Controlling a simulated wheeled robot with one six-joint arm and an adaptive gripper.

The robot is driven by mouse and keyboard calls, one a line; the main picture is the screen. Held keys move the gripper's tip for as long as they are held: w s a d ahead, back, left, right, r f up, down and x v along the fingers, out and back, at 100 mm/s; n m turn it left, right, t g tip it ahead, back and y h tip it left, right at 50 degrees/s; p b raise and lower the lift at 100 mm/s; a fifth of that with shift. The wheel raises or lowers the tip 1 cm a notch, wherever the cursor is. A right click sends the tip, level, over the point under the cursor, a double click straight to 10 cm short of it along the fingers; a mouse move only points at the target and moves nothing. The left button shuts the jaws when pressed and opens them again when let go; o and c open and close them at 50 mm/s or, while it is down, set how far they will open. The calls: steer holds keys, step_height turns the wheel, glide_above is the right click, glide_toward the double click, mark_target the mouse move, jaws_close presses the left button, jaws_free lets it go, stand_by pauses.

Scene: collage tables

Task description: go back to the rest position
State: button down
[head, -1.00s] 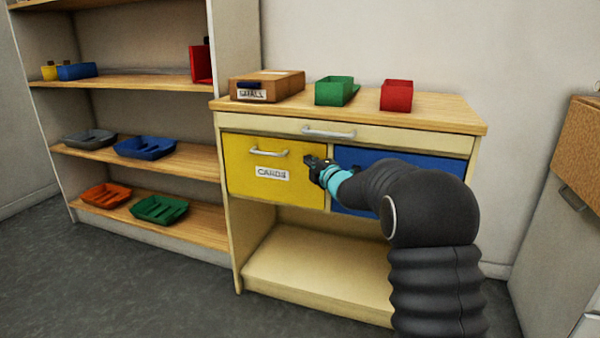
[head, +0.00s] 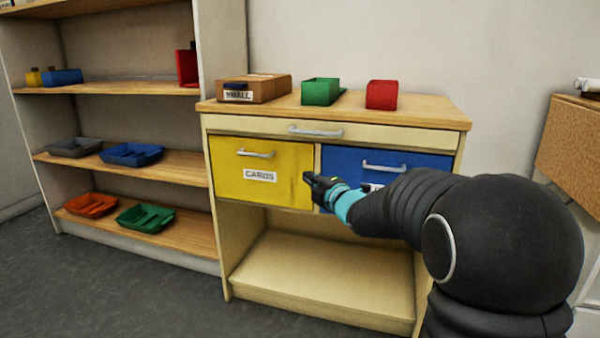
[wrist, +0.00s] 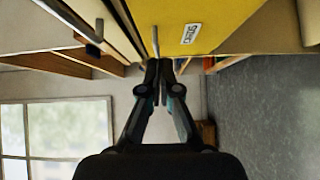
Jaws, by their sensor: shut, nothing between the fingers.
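My gripper (head: 312,181) is shut and empty. In the head view it appears in front of the seam between the yellow drawer (head: 232,184) labelled CARDS and the blue drawer (head: 345,160). Both drawers look closed. In the wrist view the shut fingers (wrist: 158,68) point toward the yellow drawer front (wrist: 228,18) and its handle. I cannot tell the exact gap between fingertips and drawer. My dark arm hides part of the blue drawer and its label.
The cabinet top (head: 430,110) holds a cardboard box (head: 268,88), a green bin (head: 318,92) and a red bin (head: 381,95). A shelf unit (head: 130,165) with coloured trays stands at left. Dark floor (head: 120,285) is open at front left.

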steer(key=s+d+f+m+g+h, duration=0.25)
steer(key=d+f+m+h, duration=0.4)
steer(key=f+m, duration=0.35)
steer(key=s+d+f+m+g+h, duration=0.2)
steer(key=s+d+f+m+g, duration=0.15)
steer(key=s, duration=0.35)
steer(key=s+r+m+g+p, duration=0.2)
steer(key=s+m+g, duration=0.15)
steer(key=s, duration=0.95)
steer(key=s+r+m+g+p, duration=0.25)
steer(key=s+m, duration=0.25)
steer(key=s, duration=0.7)
steer(key=s+a+r+t+p, duration=0.1)
steer(key=s+r+p, duration=0.2)
steer(key=s+r, duration=0.3)
steer(key=s+y, duration=0.1)
steer(key=s, duration=0.2)
steer(key=shift+s+a+r+m+p, duration=0.25)
steer(key=shift+a+r+m+p, duration=0.1)
steer(key=shift+a+m+p, duration=0.05)
